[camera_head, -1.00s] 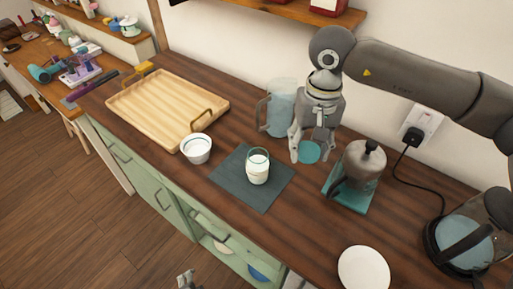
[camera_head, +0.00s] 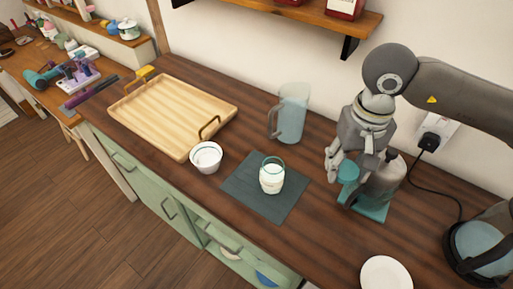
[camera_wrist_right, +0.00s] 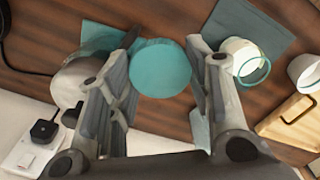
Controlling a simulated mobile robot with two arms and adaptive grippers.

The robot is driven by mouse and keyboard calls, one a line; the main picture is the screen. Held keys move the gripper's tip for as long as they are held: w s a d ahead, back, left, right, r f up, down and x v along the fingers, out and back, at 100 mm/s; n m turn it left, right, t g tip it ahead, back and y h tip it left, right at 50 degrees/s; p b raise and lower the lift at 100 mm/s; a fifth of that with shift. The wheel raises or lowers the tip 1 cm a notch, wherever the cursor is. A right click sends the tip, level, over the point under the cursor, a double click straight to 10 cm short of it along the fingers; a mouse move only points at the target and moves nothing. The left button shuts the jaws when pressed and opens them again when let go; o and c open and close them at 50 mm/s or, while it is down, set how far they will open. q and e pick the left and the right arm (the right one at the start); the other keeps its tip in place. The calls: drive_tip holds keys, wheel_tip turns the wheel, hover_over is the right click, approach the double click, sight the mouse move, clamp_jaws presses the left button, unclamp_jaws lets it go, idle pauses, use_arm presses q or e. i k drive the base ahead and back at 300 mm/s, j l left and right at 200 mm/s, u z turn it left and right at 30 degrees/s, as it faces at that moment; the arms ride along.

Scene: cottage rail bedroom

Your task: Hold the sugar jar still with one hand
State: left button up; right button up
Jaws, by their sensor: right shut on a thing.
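The sugar jar (camera_head: 271,177) is an open glass jar with white contents, standing upright on the dark slate mat (camera_head: 240,196). It also shows at the upper right of the right wrist view (camera_wrist_right: 243,58). My right gripper (camera_head: 343,174) is shut on a round teal lid (camera_head: 348,170), to the right of the jar and apart from it. In the right wrist view, the lid (camera_wrist_right: 160,68) sits between the two fingers of my right gripper (camera_wrist_right: 162,55). My left gripper is not in view.
A grey pot (camera_head: 383,182) on a teal mat (camera_head: 372,211) stands close beside the right gripper. A white plate (camera_head: 386,274) and a kettle (camera_head: 480,245) are at the right.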

sight(273, 170)
drive_tip(key=i+j+z, duration=0.1)
drive_tip(key=j, duration=0.25)
drive_tip(key=i+j, duration=0.25)
drive_tip(key=i+j+z, duration=0.15)
drive_tip(key=j, duration=0.3)
drive_tip(key=i+j+z, duration=0.1)
drive_tip(key=j, duration=0.3)
drive_tip(key=z, duration=0.85)
drive_tip(key=i+j, duration=0.05)
